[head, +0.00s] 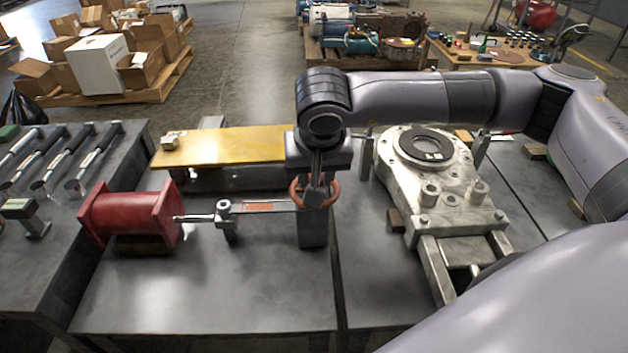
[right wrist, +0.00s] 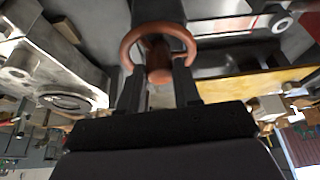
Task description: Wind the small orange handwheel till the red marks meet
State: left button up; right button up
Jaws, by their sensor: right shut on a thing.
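The small orange handwheel (head: 297,190) sits on top of a grey post (head: 313,228) in the middle of the bench. My right gripper (head: 318,192) comes down over it from above and is shut on it. In the right wrist view the handwheel (right wrist: 158,48) shows its rim and hub, with the dark fingers of my right gripper (right wrist: 160,92) at its near side. A rod with a red-marked strip (head: 258,207) runs left from the post; it is too small to tell whether the marks meet. My left gripper is not in view.
A red cylinder housing (head: 135,216) stands left of the rod. A yellow plate (head: 220,147) lies behind it. A large grey metal casting (head: 432,165) stands to the right. The bench front (head: 210,300) is clear. Several tools lie on the left bench.

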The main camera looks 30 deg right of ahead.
jog(key=shift+d+f+n, duration=0.1)
jog(key=shift+f+n, duration=0.05)
jog(key=shift+n, duration=0.45)
jog(key=shift+n+y+b, duration=0.7)
jog(key=shift+n+b, duration=0.05)
jog(key=shift+n, duration=0.45)
jog(key=shift+d+n+y, duration=0.1)
jog(key=shift+n+y, duration=0.3)
jog(key=shift+n, duration=0.5)
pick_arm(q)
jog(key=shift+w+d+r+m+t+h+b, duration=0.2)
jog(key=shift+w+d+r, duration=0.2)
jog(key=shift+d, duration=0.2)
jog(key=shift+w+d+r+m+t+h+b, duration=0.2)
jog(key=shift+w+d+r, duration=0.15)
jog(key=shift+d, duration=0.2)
pick_arm(e)
jog(key=shift+n, duration=0.4)
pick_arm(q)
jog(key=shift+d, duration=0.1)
pick_arm(e)
jog(key=o, duration=1.1)
jog(key=shift+c, duration=0.2)
jog(key=shift+r, duration=0.2)
